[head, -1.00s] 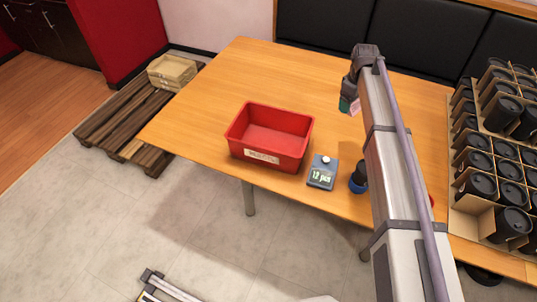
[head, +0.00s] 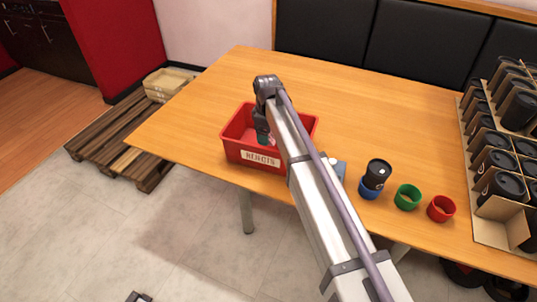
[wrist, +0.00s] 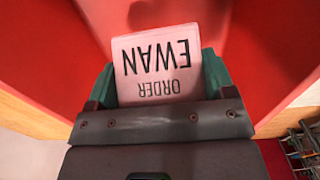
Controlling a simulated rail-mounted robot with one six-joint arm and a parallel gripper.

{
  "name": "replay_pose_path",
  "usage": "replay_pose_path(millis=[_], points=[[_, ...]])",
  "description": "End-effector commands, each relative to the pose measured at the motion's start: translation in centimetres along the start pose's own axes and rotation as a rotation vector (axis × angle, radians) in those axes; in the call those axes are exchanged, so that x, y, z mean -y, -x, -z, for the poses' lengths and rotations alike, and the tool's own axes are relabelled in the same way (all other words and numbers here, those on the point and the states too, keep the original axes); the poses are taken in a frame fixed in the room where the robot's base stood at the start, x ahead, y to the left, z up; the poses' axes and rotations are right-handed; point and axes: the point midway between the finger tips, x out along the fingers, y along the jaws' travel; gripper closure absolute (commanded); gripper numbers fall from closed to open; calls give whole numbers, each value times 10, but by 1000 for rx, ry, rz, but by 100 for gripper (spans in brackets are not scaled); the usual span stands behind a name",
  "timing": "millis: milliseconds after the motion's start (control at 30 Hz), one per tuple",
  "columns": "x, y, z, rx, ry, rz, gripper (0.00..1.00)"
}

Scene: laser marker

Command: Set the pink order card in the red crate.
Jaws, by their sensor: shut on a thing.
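The pink order card (wrist: 165,60) shows in the wrist view, with "ORDER EWAN" upside down on it. My gripper (head: 263,138) is shut on the card, between green finger pads that also show in the wrist view (wrist: 158,82). Red crate walls surround the card in the wrist view. Whether the card touches the crate floor I cannot tell.
A blue-grey device (head: 339,168) is partly hidden behind my arm. Cup racks (head: 490,215) fill the right side. The table behind is clear.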

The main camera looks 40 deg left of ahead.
Motion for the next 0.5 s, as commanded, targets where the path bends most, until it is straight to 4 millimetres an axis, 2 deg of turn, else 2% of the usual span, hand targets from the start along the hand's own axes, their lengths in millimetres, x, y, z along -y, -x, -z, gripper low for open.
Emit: replay_pose_path(millis=[33, 200, 400, 500], points=[[0, -24, 0, 0, 0, 0, 47], [0, -26, 0, 0, -1, 0, 47], [0, -64, 0, 0, -1, 0, 47], [0, -62, 0, 0, -1, 0, 47]])
